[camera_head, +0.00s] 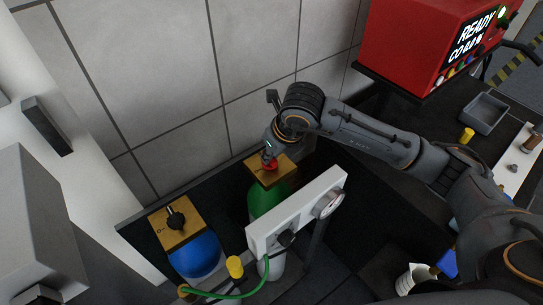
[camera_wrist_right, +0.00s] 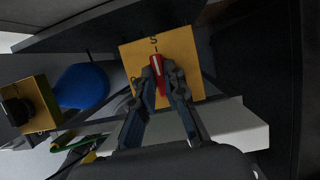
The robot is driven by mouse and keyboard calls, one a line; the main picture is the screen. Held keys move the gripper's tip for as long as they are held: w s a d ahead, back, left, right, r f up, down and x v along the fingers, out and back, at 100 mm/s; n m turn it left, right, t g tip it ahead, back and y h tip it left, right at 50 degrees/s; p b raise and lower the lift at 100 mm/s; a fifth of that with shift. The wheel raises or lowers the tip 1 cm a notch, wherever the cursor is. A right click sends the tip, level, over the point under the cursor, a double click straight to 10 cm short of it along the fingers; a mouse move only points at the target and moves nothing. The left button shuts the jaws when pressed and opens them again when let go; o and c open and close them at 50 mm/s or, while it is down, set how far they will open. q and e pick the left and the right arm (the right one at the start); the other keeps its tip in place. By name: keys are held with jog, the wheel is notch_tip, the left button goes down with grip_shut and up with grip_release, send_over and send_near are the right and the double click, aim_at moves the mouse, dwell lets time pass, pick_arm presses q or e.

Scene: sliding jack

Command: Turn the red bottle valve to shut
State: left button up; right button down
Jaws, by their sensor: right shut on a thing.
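The red valve handle (camera_head: 269,163) sits on a brass-coloured plate (camera_head: 285,173) above a green bottle (camera_head: 264,198). My right gripper (camera_head: 269,150) comes down on the handle from above. In the right wrist view the fingers of my right gripper (camera_wrist_right: 164,80) are closed around the red handle (camera_wrist_right: 157,65), and its tip sticks out past them. The tip points up toward a mark with the letter S on the plate (camera_wrist_right: 190,48). My left gripper is not in view.
A blue bottle (camera_head: 196,257) with a black knob (camera_head: 175,217) on its own brass plate stands to the left. A pale panel with a gauge (camera_head: 328,203) stands close in front of the green bottle. A tiled wall (camera_head: 180,80) is behind. A red unit (camera_head: 415,45) reads READY.

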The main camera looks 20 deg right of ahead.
dwell(0.3)
jog(key=c, duration=1.4)
grip_release()
jog(key=v, duration=1.2)
jog(key=shift+s, duration=0.1)
